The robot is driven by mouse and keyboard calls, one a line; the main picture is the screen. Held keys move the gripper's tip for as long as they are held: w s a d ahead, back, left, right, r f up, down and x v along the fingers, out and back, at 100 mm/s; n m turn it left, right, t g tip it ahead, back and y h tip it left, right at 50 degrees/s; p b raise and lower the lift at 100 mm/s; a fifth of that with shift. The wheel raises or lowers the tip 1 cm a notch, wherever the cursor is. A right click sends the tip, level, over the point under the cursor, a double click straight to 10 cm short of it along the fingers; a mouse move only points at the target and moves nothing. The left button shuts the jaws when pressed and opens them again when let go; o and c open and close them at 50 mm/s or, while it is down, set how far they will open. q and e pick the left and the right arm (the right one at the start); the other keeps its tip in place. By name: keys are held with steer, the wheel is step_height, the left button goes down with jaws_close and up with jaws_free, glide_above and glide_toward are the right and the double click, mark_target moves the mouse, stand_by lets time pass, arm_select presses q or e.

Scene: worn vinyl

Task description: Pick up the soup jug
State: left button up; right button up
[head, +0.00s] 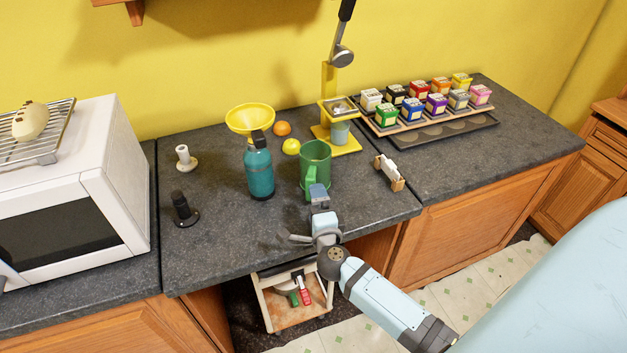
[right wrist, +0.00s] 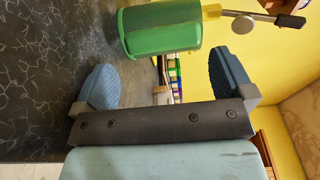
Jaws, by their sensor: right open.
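The soup jug is a green jug (head: 317,155) with a handle, upright on the dark counter near its middle. In the right wrist view the green jug (right wrist: 160,38) appears ahead of the fingers, across the gap between them. My right gripper (head: 319,192) is at the front of the jug, close to its handle side, and partly overlaps its lower part in the head view. In the right wrist view the gripper (right wrist: 168,82) is open with blue pads apart and nothing between them. I cannot tell whether a finger touches the jug. My left gripper is not in view.
A teal bottle (head: 259,172) stands left of the jug. A yellow press (head: 345,145) with a grey cup, a lemon (head: 291,147) and a yellow funnel (head: 249,117) are behind. A small wooden holder (head: 390,174) is to the right.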

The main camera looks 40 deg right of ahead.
mark_target(311, 181)
steer(key=x, duration=0.7)
steer(key=shift+r, duration=0.1)
steer(key=shift+c, duration=0.2)
steer(key=shift+r, duration=0.1)
steer(key=c, duration=1.3)
steer(key=shift+c, duration=0.2)
steer(key=shift+r+p, duration=0.5)
steer(key=shift+r, duration=0.2)
step_height(311, 181, up, 10)
steer(key=p, duration=0.3)
steer(key=shift+r, duration=0.15)
step_height(311, 181, up, 8)
steer(key=p, duration=0.1)
steer(key=shift+r, duration=0.15)
